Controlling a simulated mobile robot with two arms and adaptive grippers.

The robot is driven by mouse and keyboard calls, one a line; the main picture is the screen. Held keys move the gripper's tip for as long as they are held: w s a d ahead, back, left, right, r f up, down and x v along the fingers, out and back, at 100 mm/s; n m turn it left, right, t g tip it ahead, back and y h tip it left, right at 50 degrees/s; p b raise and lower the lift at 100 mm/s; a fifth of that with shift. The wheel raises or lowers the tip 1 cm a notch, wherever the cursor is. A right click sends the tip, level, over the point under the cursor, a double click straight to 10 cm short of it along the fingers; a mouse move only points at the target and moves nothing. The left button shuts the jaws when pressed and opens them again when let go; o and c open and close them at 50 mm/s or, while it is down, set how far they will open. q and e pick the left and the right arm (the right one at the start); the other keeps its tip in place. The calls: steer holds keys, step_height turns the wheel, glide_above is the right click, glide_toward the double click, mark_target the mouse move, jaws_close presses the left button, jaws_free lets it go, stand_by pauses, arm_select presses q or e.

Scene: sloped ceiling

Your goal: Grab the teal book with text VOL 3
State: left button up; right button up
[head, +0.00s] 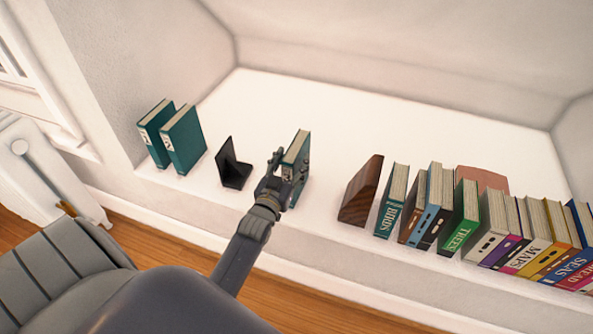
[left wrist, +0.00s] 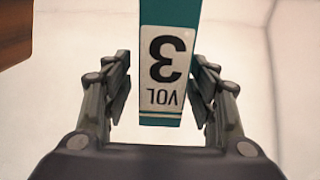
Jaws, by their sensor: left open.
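The teal book marked VOL 3 (head: 297,147) stands upright on the white ledge, apart from the other books. In the left wrist view its spine (left wrist: 185,128) is close up, with the white label upside down. My left gripper (head: 284,178) is open at the book's spine. In the left wrist view one finger is on each side of the spine, and a gap shows on the left side; the right finger is nearer the spine, and I cannot tell whether it touches. My right gripper is not in view.
Two other teal books (head: 183,139) stand left on the ledge (head: 320,108). A black bookend (head: 232,165) is just left of my gripper. A wooden wedge bookend (head: 361,190) and a row of books, including BIRDS (head: 391,205), stand right. The ledge behind is clear.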

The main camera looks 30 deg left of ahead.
mark_target(297, 150)
arm_select(q)
steer(key=x, duration=0.4)
steer(key=shift+w+a+b, duration=0.15)
steer(key=shift+w+b, duration=0.15)
steer(key=shift+b, duration=0.1)
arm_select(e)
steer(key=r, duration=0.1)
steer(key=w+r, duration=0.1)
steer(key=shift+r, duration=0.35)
arm_select(q)
steer(key=shift+r, duration=0.1)
steer(key=shift+c, duration=0.3)
jaws_close()
steer(key=shift+r, duration=0.1)
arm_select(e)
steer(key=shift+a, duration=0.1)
